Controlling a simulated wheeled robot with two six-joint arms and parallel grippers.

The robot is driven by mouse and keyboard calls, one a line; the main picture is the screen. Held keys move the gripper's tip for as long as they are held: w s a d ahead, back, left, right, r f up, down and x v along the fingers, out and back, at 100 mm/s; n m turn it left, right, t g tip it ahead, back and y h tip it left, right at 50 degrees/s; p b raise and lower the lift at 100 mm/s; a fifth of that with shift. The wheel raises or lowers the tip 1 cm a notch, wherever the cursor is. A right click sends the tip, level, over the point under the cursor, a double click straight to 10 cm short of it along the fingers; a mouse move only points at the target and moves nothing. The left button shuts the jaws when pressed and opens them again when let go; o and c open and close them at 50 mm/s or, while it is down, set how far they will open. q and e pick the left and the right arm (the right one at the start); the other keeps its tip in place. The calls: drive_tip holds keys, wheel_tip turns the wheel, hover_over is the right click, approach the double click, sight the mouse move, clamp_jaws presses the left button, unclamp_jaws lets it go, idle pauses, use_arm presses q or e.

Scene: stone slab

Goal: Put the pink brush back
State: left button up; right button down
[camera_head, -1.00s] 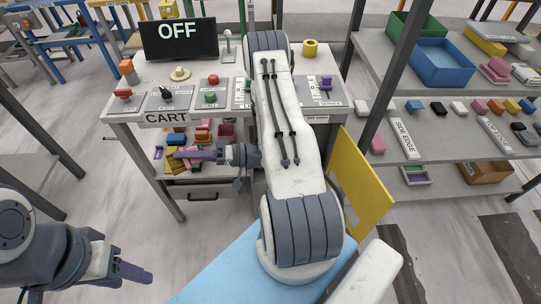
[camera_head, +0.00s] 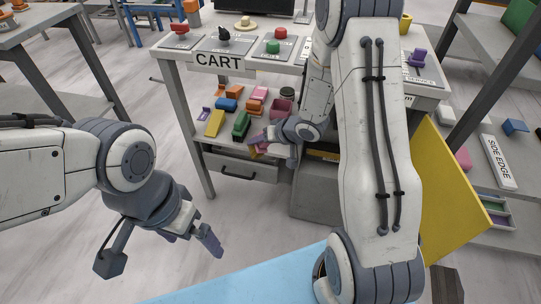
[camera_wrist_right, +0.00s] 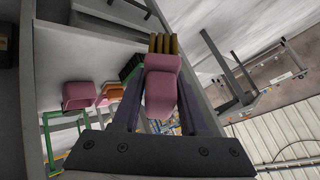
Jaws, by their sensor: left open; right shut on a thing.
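The pink brush (camera_wrist_right: 162,88), a pink block with yellow bristles (camera_wrist_right: 163,43) at its far end, sits between the fingers of my right gripper (camera_wrist_right: 160,100) in the right wrist view. In the head view my right gripper (camera_head: 264,142) is in front of the cart's lower shelf, with a small pink and yellow part of the brush (camera_head: 257,150) showing below its fingers. My left gripper (camera_head: 197,236) is open and empty, well away from the cart at the lower left.
The cart's lower shelf carries a yellow block (camera_head: 215,122), a green item (camera_head: 241,124), a blue item (camera_head: 227,104) and a pink open bin (camera_head: 283,108). A drawer (camera_head: 240,168) is below. A yellow panel (camera_head: 450,195) stands right of my right arm.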

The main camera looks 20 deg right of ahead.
drive_tip(key=s+d+f+m+g+h+b, duration=0.1)
drive_tip(key=s+f+m+g+h+b, duration=0.15)
drive_tip(key=s+f+h+b, duration=0.55)
drive_tip(key=w+a+f+m+g+b, duration=0.1)
drive_tip(key=w+a+m, duration=0.1)
drive_tip(key=w, duration=0.7)
drive_tip(key=shift+a+f+m, duration=0.15)
drive_tip(key=shift+f+m, duration=0.1)
drive_tip(key=shift+m, duration=0.4)
drive_tip(key=shift+w, duration=0.1)
drive_tip(key=w+d+p, duration=0.1)
drive_tip(key=w+d, duration=0.1)
drive_tip(key=w, duration=0.2)
drive_tip(key=w+d+p, duration=0.1)
drive_tip(key=w+d, duration=0.2)
drive_tip(key=w, duration=0.1)
drive_tip(key=w+d, duration=0.3)
drive_tip(key=w, duration=0.1)
drive_tip(key=shift+d+p, duration=0.2)
drive_tip(key=shift+p, duration=0.2)
drive_tip(key=shift+w+d, duration=0.5)
drive_tip(key=shift+w, duration=0.35)
drive_tip(key=shift+w+d, duration=0.35)
drive_tip(key=shift+w, duration=0.15)
drive_tip(key=shift+f+b, duration=0.55)
drive_tip(key=shift+f, duration=1)
